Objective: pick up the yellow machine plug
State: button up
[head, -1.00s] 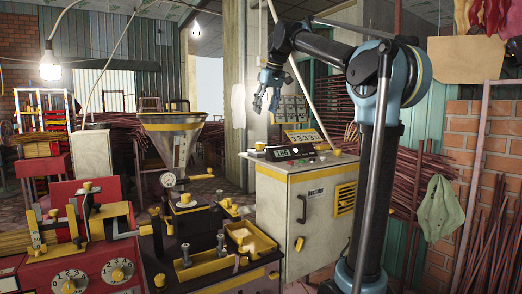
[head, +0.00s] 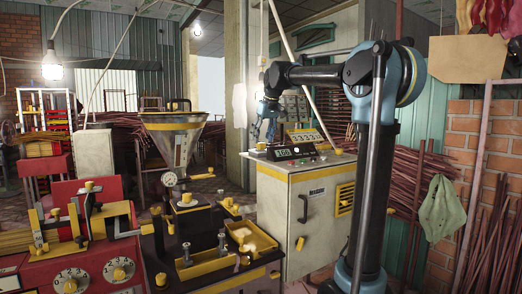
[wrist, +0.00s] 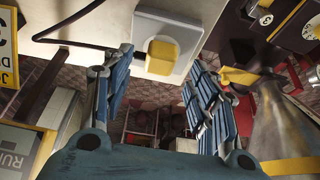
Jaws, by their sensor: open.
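A yellow block, which looks like the yellow machine plug (wrist: 163,49), sits on a pale square plate on the cabinet top in the wrist view. In the head view a small yellow piece (head: 260,146), apparently the same one, is at the cabinet's left top corner. My gripper (head: 266,124) is above that corner, pointing down. In the wrist view my gripper (wrist: 159,60) is open and empty, its blue fingers spread to either side, with the yellow block between and beyond the tips. Contact is not visible.
The cream cabinet (head: 292,202) carries a display box (head: 291,152) just right of my gripper. A dark cable (wrist: 78,44) runs along the cabinet top. A metal funnel (head: 173,140) stands to the left. A brick wall is at the right.

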jog(key=shift+x, duration=1.65)
jog(key=shift+d, duration=0.1)
grip_shut()
jog(key=shift+r, duration=0.1)
notch_tip(320, 180, up, 10)
